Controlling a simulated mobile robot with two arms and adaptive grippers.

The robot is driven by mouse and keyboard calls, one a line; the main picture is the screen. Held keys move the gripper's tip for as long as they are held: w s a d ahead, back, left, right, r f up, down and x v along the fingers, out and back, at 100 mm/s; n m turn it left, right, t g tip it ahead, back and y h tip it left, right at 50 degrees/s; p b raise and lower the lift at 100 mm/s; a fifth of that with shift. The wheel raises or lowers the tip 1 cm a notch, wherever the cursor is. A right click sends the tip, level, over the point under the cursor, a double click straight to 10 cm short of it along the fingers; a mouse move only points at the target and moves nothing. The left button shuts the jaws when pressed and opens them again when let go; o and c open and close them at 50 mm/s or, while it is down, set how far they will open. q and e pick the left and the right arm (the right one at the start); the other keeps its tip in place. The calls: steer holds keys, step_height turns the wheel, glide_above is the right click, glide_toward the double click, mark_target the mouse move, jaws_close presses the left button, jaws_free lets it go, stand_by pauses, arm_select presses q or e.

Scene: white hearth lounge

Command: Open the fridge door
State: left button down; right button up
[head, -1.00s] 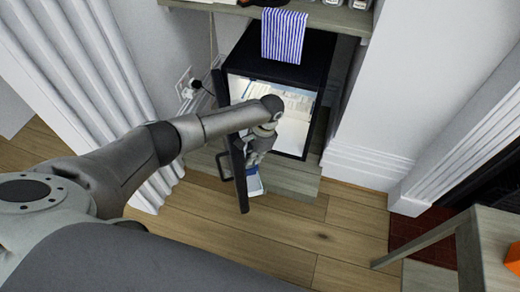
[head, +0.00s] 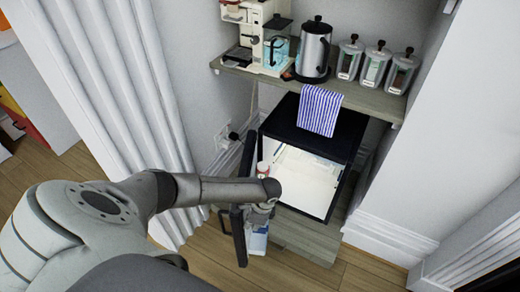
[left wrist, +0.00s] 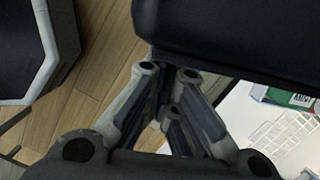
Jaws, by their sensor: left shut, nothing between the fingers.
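The small black fridge (head: 352,135) stands under the shelf in the head view, its lit white inside (head: 312,180) showing. Its black door (head: 238,238) stands open, swung out from the left side toward me, with bottles and packs behind it. My left gripper (head: 258,216) is at the inner side of the door, between the door and the fridge opening. In the left wrist view the gripper fingers (left wrist: 165,76) are shut and empty, close to a dark panel (left wrist: 235,40). I cannot tell if they touch it. My right gripper is not in view.
A shelf (head: 355,97) above the fridge bears a coffee machine (head: 262,40), a kettle (head: 314,50) and jars. A striped towel (head: 319,110) lies over the fridge top. White fluted trim (head: 125,90) is left; a white wall (head: 440,150) is right. Wooden floor (head: 210,250) lies in front.

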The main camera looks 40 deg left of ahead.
mark_target(235, 223)
arm_select(q)
steer(key=shift+s+a+m+p, duration=0.35)
steer(key=shift+s+a, duration=0.2)
steer(key=shift+a, duration=0.3)
steer(key=shift+s+a+m+p, duration=0.3)
steer(key=shift+s+a+m, duration=0.15)
steer(key=shift+a, duration=0.35)
steer(key=shift+s+a+m+p, duration=0.3)
steer(key=shift+s+a, duration=0.3)
steer(key=shift+a, duration=0.25)
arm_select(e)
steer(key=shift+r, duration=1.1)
